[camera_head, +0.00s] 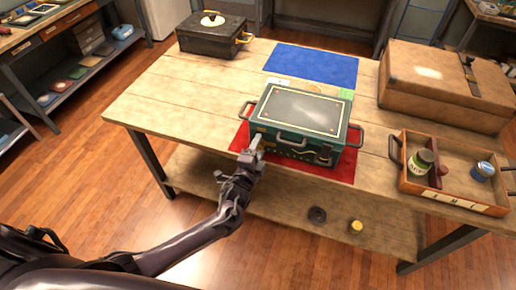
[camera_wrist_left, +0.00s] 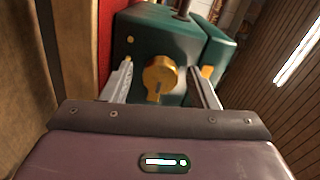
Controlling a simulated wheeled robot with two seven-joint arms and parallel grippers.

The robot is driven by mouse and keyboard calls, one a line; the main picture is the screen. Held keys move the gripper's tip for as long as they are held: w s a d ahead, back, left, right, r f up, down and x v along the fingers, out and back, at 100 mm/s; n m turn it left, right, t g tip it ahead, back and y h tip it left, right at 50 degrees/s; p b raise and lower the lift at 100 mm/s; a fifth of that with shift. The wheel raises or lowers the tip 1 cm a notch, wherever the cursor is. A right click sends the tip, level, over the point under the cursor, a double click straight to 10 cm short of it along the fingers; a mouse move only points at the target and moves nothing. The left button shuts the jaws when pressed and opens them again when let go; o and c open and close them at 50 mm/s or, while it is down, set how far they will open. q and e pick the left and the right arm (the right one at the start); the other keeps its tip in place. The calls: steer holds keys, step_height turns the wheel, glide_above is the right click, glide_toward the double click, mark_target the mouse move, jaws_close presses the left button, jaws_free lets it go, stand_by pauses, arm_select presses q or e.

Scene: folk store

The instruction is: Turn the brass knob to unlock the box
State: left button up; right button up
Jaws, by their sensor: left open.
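The green box (camera_head: 300,108) with a dark framed lid stands on a red mat (camera_head: 340,168) at the table's front edge. Its lid is shut. My left gripper (camera_head: 254,148) is in front of the box's front left part. In the left wrist view the brass knob (camera_wrist_left: 160,76) on the green box front (camera_wrist_left: 172,35) shows between the two open fingers of my left gripper (camera_wrist_left: 165,85). I cannot tell whether the fingers touch the knob. In the head view the knob is hidden or too small to make out. My right gripper does not show.
A wooden tray (camera_head: 450,200) with a green-lidded jar (camera_head: 420,162) and a blue-topped jar (camera_head: 482,171) stands right of the box. A brown case (camera_head: 445,85) is at the back right, a black box (camera_head: 214,37) at the back left. A blue mat (camera_head: 312,64) is bare.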

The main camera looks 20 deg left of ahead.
arm_select(q)
steer(key=shift+s, duration=0.1)
steer(key=s, duration=0.7)
steer(key=shift+s+r+b, duration=0.15)
steer(key=shift+s+b, duration=0.15)
steer(key=shift+b, duration=0.15)
steer(key=shift+a, duration=0.1)
steer(key=s+a+f+n+g+y, duration=0.1)
steer(key=s+a+f+n+g, duration=0.15)
steer(key=s+f, duration=0.45)
steer(key=s+a+f+n+g, duration=0.2)
steer(key=s+f+n+g, duration=0.1)
steer(key=f, duration=0.9)
steer(key=s+a+f+n+g+y, duration=0.1)
steer(key=s+a+f+n+g, duration=0.15)
steer(key=s+f, duration=0.5)
steer(key=s+f+n+g, duration=0.2)
steer(key=s+f+g, duration=0.1)
steer(key=s, duration=0.5)
steer(key=s+d+f+n+g+h, duration=0.1)
steer(key=s+f+n+g, duration=0.1)
steer(key=s+f, duration=0.4)
steer(key=s+f+n+g, duration=0.2)
steer(key=s+f, duration=0.3)
steer(key=s, duration=0.5)
steer(key=shift+s+d+g, duration=0.25)
steer(key=shift+s+g, duration=0.1)
steer(key=shift+g, duration=0.45)
